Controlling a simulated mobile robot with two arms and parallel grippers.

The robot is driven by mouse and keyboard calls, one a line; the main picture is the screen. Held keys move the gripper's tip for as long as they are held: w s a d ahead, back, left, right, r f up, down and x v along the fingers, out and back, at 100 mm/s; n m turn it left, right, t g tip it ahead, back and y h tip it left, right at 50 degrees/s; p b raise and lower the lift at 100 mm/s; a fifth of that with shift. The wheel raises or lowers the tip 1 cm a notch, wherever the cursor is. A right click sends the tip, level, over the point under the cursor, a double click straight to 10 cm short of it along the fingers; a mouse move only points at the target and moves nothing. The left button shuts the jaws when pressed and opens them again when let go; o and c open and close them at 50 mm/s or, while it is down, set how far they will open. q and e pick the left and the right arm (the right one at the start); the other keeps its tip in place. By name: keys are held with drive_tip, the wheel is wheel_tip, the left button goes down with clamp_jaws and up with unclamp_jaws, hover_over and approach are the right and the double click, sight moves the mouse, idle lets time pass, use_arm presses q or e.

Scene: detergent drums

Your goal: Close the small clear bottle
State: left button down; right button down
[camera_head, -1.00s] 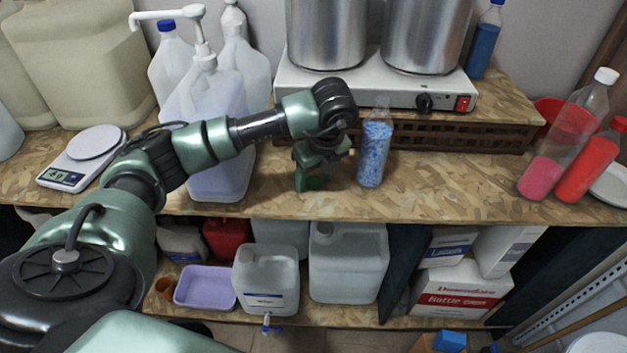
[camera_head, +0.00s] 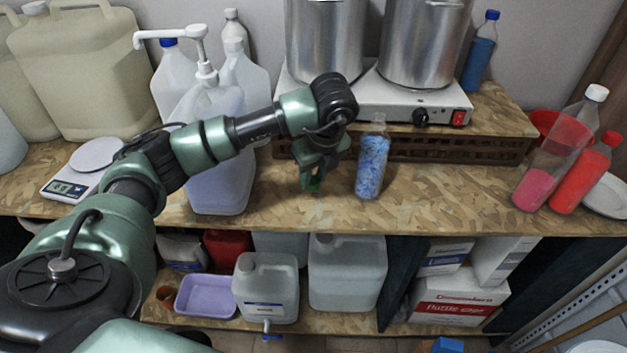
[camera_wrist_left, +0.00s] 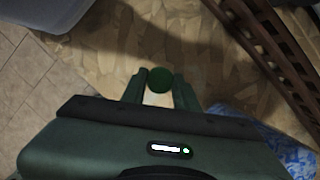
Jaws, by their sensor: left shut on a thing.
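The small clear bottle (camera_head: 372,165) stands upright on the wooden worktop, filled with blue and white granules. Its narrow neck is open at the top, with no cap on it. My left gripper (camera_head: 313,182) is to the left of the bottle, apart from it, with its fingers pointing down. It is shut on a small green cap, which shows between the fingertips in the left wrist view (camera_wrist_left: 160,80). In the head view the cap is mostly hidden by the fingers. The bottle's blue contents also show at lower right in the wrist view (camera_wrist_left: 262,138). My right gripper is not in view.
A pump jug (camera_head: 222,150) stands left of the gripper. A hotplate (camera_head: 400,104) with two metal pots sits on a raised shelf behind the bottle. Pink and red bottles (camera_head: 580,178) stand at right. The worktop right of the clear bottle is free.

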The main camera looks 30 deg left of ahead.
sight(314, 181)
use_arm(q)
wheel_tip(314, 181, up, 16)
drive_tip(key=p, duration=0.8)
drive_tip(key=shift+f, duration=0.15)
